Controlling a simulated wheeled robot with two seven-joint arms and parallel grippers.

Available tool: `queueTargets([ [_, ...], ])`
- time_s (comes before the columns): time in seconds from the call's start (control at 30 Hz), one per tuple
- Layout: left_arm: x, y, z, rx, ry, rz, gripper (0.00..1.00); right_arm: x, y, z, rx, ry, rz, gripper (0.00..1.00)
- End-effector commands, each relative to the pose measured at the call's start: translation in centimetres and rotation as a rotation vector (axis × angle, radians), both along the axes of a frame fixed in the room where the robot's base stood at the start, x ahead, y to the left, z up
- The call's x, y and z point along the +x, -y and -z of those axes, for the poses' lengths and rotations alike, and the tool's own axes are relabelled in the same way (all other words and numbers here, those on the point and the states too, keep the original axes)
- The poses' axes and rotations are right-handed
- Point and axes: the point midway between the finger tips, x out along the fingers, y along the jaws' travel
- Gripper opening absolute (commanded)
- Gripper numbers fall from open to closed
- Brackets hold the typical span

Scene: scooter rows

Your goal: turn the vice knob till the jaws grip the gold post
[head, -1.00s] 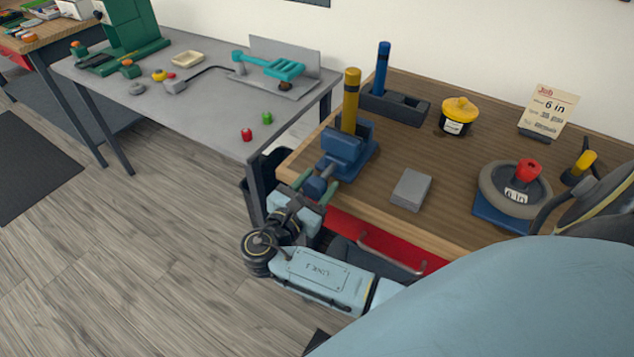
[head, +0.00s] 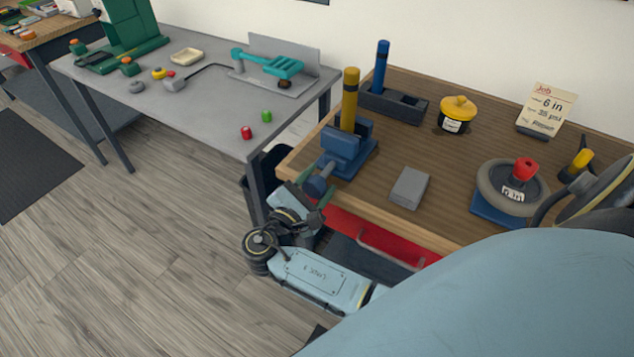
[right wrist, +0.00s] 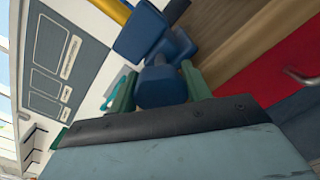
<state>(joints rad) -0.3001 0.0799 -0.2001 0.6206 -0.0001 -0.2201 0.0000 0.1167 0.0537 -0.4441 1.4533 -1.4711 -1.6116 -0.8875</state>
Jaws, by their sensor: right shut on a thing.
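The blue vice (head: 346,150) sits at the left front corner of the wooden bench. The gold post (head: 350,98), with a dark band, stands upright at its jaws; I cannot tell whether both jaws touch it. The vice knob (head: 317,185) is blue and faces the front edge. My right gripper (head: 316,190) is shut on the knob, with one green finger on each side. The right wrist view shows the knob (right wrist: 160,86) between the fingers, the vice (right wrist: 142,32) beyond and part of the gold post (right wrist: 112,9). My left gripper is not in view.
On the bench are a grey block (head: 409,188), a dark holder (head: 395,107) with a blue post (head: 381,66), a yellow-lidded jar (head: 456,114), a wheel (head: 511,188) and a job card (head: 546,108). A red drawer (head: 370,238) is below. A grey table (head: 210,107) stands left.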

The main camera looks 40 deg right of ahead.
Motion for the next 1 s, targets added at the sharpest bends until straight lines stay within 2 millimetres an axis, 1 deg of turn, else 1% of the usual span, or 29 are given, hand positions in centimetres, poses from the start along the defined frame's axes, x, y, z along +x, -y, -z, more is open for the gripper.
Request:
queueTargets([
  [0.37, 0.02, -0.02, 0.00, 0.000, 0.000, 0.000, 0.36, -0.05, 0.01, 0.04, 0.003, 0.003, 0.002, 0.25],
  [0.4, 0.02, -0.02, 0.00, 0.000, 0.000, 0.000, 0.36, -0.05, 0.01, 0.04, 0.003, 0.003, 0.002, 0.52],
  [0.53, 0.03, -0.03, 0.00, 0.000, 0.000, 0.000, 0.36, -0.04, 0.00, 0.04, 0.002, 0.003, 0.001, 0.69],
  [0.83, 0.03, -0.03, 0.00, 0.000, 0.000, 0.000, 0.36, -0.01, 0.00, 0.02, -0.003, -0.008, 0.001, 0.70],
  [1.0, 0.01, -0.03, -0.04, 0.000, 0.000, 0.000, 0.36, 0.06, 0.00, -0.04, -0.040, -0.094, -0.002, 0.70],
])
